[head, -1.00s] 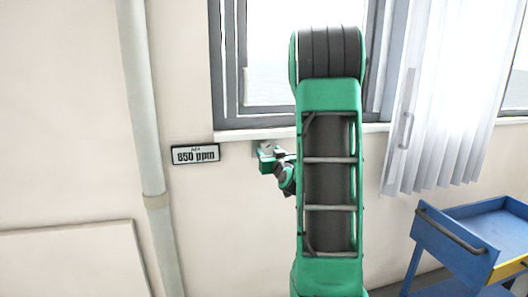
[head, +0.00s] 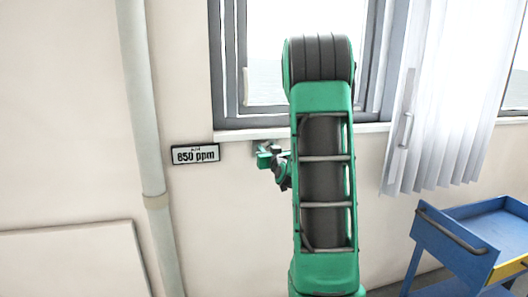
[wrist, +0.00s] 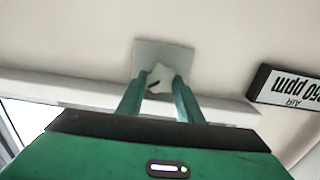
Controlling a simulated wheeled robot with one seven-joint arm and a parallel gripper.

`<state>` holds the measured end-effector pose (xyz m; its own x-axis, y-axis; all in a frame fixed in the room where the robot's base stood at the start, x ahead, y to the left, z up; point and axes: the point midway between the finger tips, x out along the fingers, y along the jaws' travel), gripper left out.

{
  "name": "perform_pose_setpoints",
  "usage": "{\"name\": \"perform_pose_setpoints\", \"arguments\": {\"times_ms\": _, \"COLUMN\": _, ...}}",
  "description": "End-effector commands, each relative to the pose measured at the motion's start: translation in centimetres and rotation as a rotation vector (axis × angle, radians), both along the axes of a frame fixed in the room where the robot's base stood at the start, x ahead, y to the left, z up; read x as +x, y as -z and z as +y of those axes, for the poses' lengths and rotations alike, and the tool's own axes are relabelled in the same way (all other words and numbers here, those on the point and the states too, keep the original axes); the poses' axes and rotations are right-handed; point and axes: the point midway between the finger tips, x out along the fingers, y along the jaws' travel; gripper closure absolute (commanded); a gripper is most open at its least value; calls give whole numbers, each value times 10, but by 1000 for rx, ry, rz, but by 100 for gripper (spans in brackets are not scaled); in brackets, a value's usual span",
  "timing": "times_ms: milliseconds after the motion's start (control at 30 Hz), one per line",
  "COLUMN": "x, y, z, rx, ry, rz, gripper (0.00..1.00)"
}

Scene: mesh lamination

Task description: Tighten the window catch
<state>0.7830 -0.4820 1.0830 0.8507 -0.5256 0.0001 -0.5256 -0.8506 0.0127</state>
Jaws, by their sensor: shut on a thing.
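The window catch shows in the wrist view as a small pale star-shaped knob (wrist: 159,79) with a dark mark, on a square grey plate (wrist: 165,53) fixed to the wall beside the sill. My gripper (wrist: 158,86) has its two green fingers on either side of the knob, shut on it. In the head view my gripper (head: 264,159) is small, at the wall just under the window sill, left of my green arm. The plate (head: 258,146) barely shows there, and the fingers hide most of the knob.
A sign reading 850 ppm (head: 195,154) hangs on the wall left of my gripper. The sill (head: 245,133) runs just above it. A pipe (head: 143,120) stands farther left. A curtain (head: 440,110) and a blue cart (head: 475,233) are to the right.

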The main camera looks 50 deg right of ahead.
Motion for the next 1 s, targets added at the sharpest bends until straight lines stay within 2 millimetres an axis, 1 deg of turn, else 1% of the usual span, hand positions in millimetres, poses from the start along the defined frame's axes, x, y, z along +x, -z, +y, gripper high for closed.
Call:
{"name": "perform_pose_setpoints", "arguments": {"times_ms": 267, "x": 2, "y": 1, "z": 3, "rx": 58, "ry": -6, "rz": -35, "gripper": 90}}
{"name": "perform_pose_setpoints", "arguments": {"times_ms": 800, "x": 2, "y": 1, "z": 3, "rx": 392, "ry": -8, "rz": -237, "gripper": 90}}
{"name": "perform_pose_setpoints", "arguments": {"times_ms": 1000, "x": 2, "y": 1, "z": 3, "rx": 488, "ry": -9, "rz": -296, "gripper": 90}}
